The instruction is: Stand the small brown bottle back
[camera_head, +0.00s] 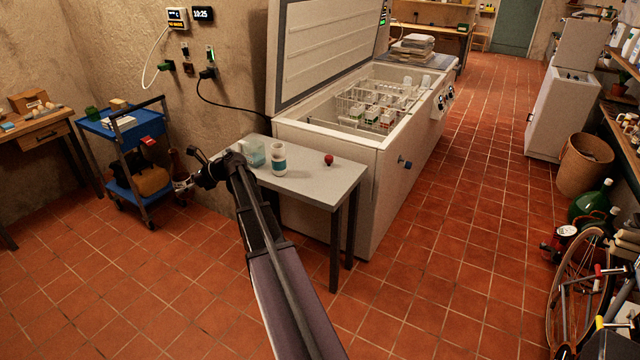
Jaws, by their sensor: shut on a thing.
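My gripper (184,185) is left of the small grey table, beside the blue trolley, at the end of my arm reaching from the bottom of the picture. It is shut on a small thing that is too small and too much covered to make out. A dark reddish-brown, bottle-like shape (176,161) shows just above and behind the fingertips. I cannot tell whether it is the small brown bottle, or whether it touches the gripper. The grey table (318,182) carries a clear pale jug (253,152) and a white jar with a teal band (278,160).
A small dark red object (328,160) stands on the table. The open white chest freezer (385,190) with wire baskets is behind it. The blue trolley (128,135) with items on both shelves stands at the left wall. The tiled floor in front is clear.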

